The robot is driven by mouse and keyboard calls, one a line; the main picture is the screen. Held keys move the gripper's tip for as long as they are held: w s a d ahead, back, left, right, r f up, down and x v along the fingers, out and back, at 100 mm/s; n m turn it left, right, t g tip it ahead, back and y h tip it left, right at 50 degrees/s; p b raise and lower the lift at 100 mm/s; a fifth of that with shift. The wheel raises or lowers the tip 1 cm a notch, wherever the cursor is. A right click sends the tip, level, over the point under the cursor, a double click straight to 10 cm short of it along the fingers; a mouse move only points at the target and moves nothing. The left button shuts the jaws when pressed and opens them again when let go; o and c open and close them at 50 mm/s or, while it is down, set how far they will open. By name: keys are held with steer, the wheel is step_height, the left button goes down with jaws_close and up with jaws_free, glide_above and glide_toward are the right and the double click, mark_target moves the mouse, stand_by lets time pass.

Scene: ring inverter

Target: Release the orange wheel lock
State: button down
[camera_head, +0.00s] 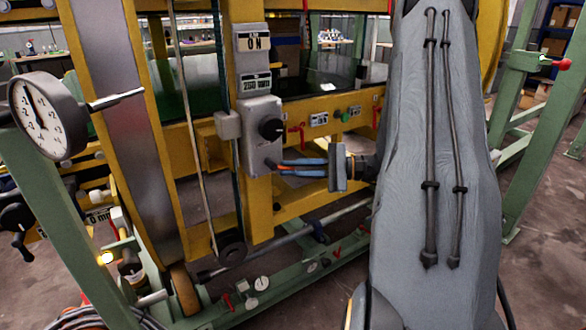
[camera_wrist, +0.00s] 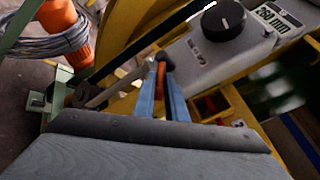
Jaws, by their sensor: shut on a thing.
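My gripper (camera_head: 281,167) has blue fingers and is in front of the grey control box (camera_head: 258,140) on the yellow frame. In the wrist view my gripper (camera_wrist: 161,92) is shut on a slim orange piece (camera_wrist: 160,75), which looks like the orange wheel lock. A dark rounded end (camera_wrist: 163,60) shows just beyond the fingertips. The fingers hide much of the orange piece, so its full shape and how it is fixed cannot be told. In the head view only a small reddish bit shows near the fingers.
A black dial (camera_head: 271,129) sits just above the fingers. Red handles and coloured buttons line the yellow beam to the right. A round gauge (camera_head: 46,115) stands at the left on a green post. Cables (camera_wrist: 45,35) and an orange object (camera_wrist: 68,25) show upper left in the wrist view.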

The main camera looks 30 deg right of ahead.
steer(key=shift+d+r+n+h+p, duration=0.1)
steer(key=shift+r+n+h+p, duration=0.3)
steer(key=shift+h+p, duration=0.1)
steer(key=c, duration=2.1)
jaws_free()
steer(key=b+v, duration=0.1)
steer(key=v, duration=0.7)
steer(key=shift+w+r, duration=0.1)
steer(key=shift+w, duration=0.05)
